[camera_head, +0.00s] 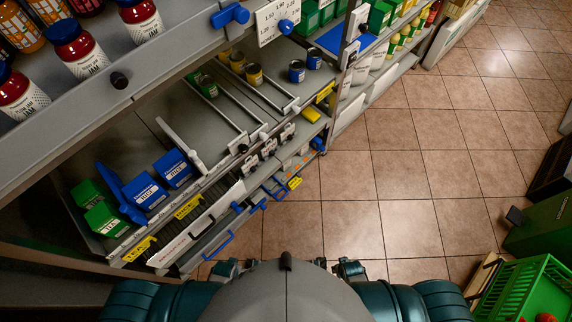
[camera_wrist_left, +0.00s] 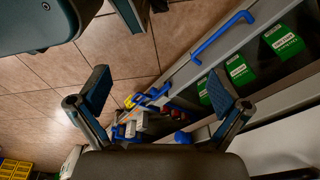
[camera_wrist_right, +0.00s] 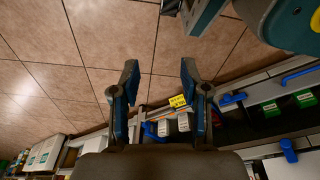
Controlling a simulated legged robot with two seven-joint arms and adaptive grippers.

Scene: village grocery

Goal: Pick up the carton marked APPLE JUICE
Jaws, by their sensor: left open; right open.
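I cannot make out a carton marked APPLE JUICE in any view. Green cartons (camera_head: 304,18) stand on the upper shelf at the top of the head view, their labels not readable. Green packs (camera_wrist_left: 284,42) with white labels lie behind a rail in the left wrist view, and green packs (camera_wrist_right: 304,99) also show in the right wrist view; I cannot read either set. My left gripper (camera_wrist_left: 160,88) is open, with nothing between its fingers. My right gripper (camera_wrist_right: 159,75) is open and empty, with floor and a shelf front beyond its fingers.
The shelf unit holds jam jars (camera_head: 84,47), blue RICE boxes (camera_head: 144,191), green TEA boxes (camera_head: 103,217) and cans (camera_head: 254,74). Blue handles (camera_head: 217,245) stick out from its front. A green crate (camera_head: 525,292) stands at lower right. The tiled floor (camera_head: 390,185) between is clear.

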